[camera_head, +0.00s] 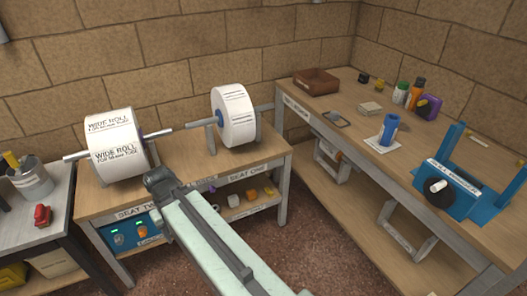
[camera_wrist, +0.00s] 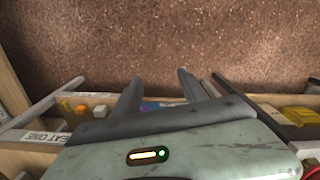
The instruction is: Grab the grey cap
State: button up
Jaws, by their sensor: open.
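I cannot pick out a grey cap for certain in either view. Small pieces lie on the shelf under the roll bench: a pale one (camera_head: 233,201), an orange one (camera_head: 251,195) and a purple one (camera_head: 212,188). In the wrist view a whitish piece (camera_wrist: 100,111) sits beside orange ones (camera_wrist: 82,109), and a purple piece (camera_wrist: 150,106) shows between my fingers. My gripper (camera_wrist: 158,80) is open, its two dark fingers apart with nothing held between them. In the head view my arm reaches toward the bench and hides part of its front.
A long workbench (camera_head: 350,140) at right holds a blue device (camera_head: 459,190), a blue cup (camera_head: 389,130) and bottles. Reddish floor is open between the benches.

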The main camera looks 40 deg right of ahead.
aim_at(334, 116)
jog(key=z, duration=1.8)
